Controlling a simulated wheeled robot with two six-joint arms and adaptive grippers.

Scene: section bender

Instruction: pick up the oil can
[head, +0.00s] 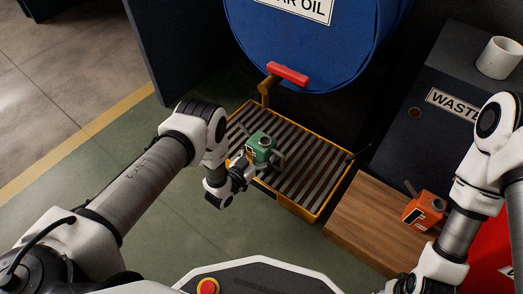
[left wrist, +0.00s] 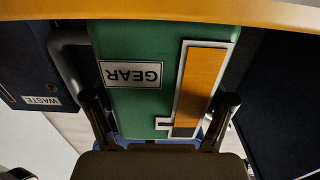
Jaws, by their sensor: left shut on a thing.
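A green can (head: 262,143) with a dark top and handle shows in the head view over the slatted drip tray (head: 231,122) below the drum's tap. My left gripper (head: 243,172) is shut on it from the near left side. In the left wrist view the green can (left wrist: 130,40) fills the middle, with an upside-down GEAR label and an orange strip; the dark fingers (left wrist: 160,120) lie along its two sides. I cannot tell whether its base touches the tray. An orange can (head: 424,209) stands on a wooden board (head: 365,222). My right gripper's fingers do not show.
A blue oil drum (head: 310,50) with a red-handled tap (head: 288,74) stands behind the tray. A dark waste cabinet (head: 420,120) with a white mug (head: 499,57) on top is at the right. The green floor left of the tray is clear.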

